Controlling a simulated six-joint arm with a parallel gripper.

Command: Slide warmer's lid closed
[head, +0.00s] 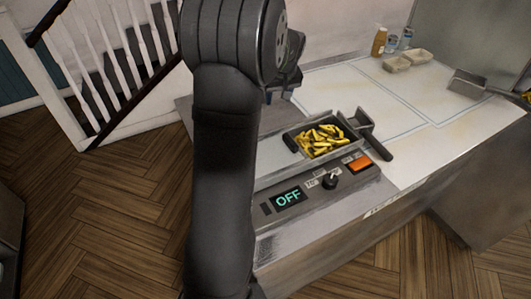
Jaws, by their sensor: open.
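The warmer (345,172) is a grey counter unit with an open bay holding yellow fries with dark patches. A flat grey panel that looks like its lid (268,158) lies left of the bay, partly hidden by my arm. A small dark block, seemingly the lid's handle (290,143), stands at the bay's left edge. The fries are uncovered. My gripper (286,88) shows only in part behind my arm, above and beyond the bay's left end. It is open and apart from the lid; its fingertips are hard to make out.
A grey scoop (365,124) with a dark handle rests at the bay's right end. The front panel has an OFF display (288,198), a knob (330,181) and an orange switch (359,163).

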